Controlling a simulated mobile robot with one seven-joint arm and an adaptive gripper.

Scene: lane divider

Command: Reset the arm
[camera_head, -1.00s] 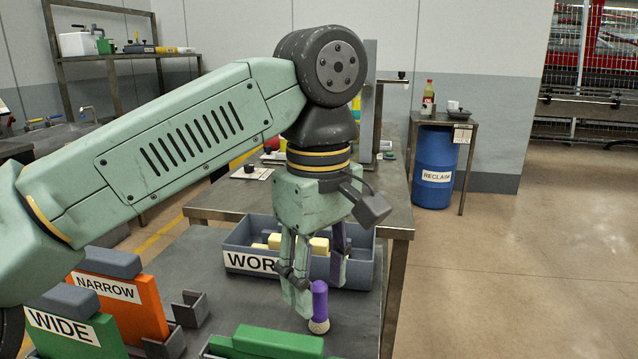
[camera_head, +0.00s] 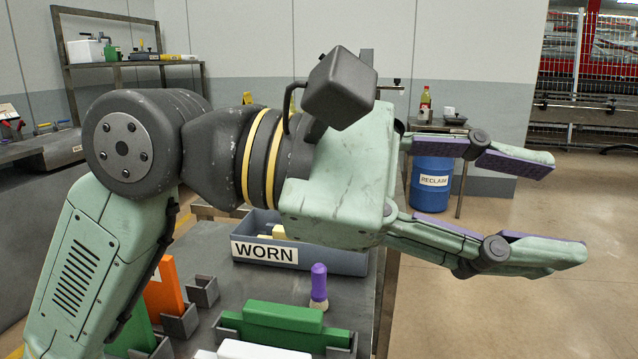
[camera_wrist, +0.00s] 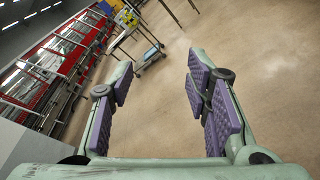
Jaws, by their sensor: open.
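My gripper (camera_head: 565,212) is raised above the right side of the bench in the head view, pointing right, with its two fingers spread apart and nothing between them. My arm is folded up at the left of the head view and hides part of the bench.
Below on the grey bench (camera_head: 225,290) stand a grey WORN bin (camera_head: 330,262), a purple-topped peg (camera_head: 319,285), a green block (camera_head: 283,317) and an orange panel (camera_head: 164,295). A blue RECLAIM drum (camera_head: 432,185) stands behind. Floor at right is clear.

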